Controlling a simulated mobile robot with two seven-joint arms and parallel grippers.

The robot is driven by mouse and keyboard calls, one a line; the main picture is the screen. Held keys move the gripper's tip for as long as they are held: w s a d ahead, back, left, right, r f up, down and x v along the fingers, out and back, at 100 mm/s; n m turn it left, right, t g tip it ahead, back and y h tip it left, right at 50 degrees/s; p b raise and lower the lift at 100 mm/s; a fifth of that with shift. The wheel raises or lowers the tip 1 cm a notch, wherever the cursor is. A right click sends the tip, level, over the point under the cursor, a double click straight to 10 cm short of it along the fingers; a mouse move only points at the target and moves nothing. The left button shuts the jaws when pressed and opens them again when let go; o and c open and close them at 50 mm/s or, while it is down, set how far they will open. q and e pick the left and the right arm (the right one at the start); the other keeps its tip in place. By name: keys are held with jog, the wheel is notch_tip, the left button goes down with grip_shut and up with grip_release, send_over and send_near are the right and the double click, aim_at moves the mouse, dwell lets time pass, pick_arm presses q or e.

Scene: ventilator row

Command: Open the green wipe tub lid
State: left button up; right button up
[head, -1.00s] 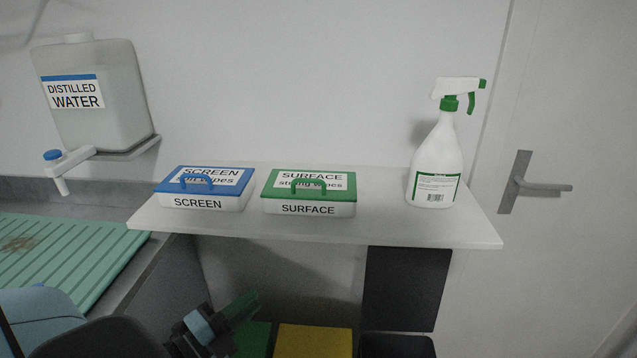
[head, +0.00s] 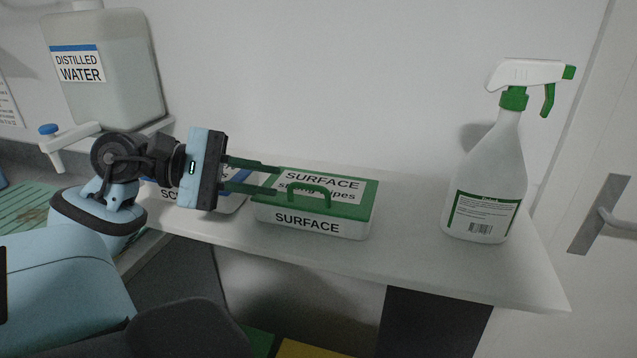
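The green wipe tub, labelled SURFACE, stands on the white shelf with its green lid (head: 345,207) lying flat and shut on the white body (head: 352,228). A green arched handle (head: 310,189) stands on the lid. My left gripper (head: 276,180) comes in from the left, its two dark fingers pointing right and spread apart with nothing between them. The fingertips overlap the lid's left edge in the picture, left of the handle. I cannot tell whether they touch the lid. My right gripper is not in view.
The blue SCREEN wipe tub (head: 233,203) is mostly hidden behind my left gripper. A white spray bottle (head: 486,180) with green trim stands on the right of the shelf (head: 420,262). A distilled water container (head: 115,85) is at the left. The shelf between tub and bottle is clear.

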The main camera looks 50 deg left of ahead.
aim_at(305, 185)
pick_arm(q)
jog(key=shift+w+d+f, duration=0.1)
jog(key=shift+w+d, duration=0.35)
jog(key=p+x, duration=0.1)
jog(key=x, duration=0.4)
jog(key=shift+w+d, duration=0.15)
jog(key=shift+w, duration=0.15)
jog(key=shift+w+d+f, duration=0.2)
jog(key=shift+w+d, duration=0.05)
jog(key=c, duration=0.3)
grip_shut()
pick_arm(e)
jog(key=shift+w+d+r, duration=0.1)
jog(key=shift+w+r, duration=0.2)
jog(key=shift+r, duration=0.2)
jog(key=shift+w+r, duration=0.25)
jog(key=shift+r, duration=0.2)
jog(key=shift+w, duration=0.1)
